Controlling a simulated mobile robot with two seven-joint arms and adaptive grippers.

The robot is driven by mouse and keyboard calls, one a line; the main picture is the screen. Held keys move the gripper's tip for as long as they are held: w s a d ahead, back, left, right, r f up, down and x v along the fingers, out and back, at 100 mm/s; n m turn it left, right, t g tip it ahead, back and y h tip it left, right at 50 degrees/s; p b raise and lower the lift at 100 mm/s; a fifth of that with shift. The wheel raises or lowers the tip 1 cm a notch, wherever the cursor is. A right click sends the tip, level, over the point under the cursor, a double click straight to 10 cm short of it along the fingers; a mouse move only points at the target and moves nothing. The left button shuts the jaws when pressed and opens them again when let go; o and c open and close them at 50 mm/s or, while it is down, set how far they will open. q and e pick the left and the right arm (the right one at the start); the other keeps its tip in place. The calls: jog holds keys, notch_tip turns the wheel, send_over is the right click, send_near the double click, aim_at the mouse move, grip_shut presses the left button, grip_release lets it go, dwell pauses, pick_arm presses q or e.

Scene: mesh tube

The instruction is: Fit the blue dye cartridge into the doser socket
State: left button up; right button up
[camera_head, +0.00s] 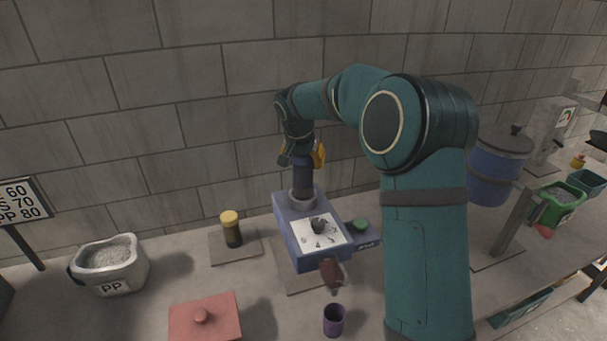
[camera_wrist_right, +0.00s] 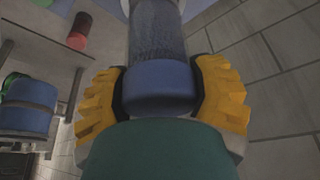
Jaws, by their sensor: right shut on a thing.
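The blue dye cartridge (camera_head: 303,178) is a dark cylinder with a blue cap (camera_wrist_right: 160,85). My right gripper (camera_head: 302,155) is shut on it, with yellow fingers on both sides of the cap in the wrist view (camera_wrist_right: 162,95). The cartridge stands about upright, its lower end at the pale grey ring of the doser socket (camera_head: 302,199). I cannot tell how deep it sits in the ring. The blue doser (camera_head: 283,219) has a white dial face with a dark knob. My left gripper is not in view.
A yellow-capped cartridge (camera_head: 231,230) stands on a mat left of the doser. A purple cup (camera_head: 334,321) and a red-lidded box (camera_head: 204,318) are in front. A PP bag (camera_head: 110,265) is at left. A blue barrel (camera_head: 497,169) stands right, beyond my arm.

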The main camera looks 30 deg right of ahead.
aim_at(304, 172)
notch_tip(304, 172, down, 3)
jog(key=shift+f, duration=0.4)
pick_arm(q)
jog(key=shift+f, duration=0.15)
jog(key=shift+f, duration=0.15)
pick_arm(e)
jog(key=o, duration=0.8)
jog(key=shift+f, duration=0.2)
jog(key=o, duration=0.6)
jog(key=shift+r, duration=0.1)
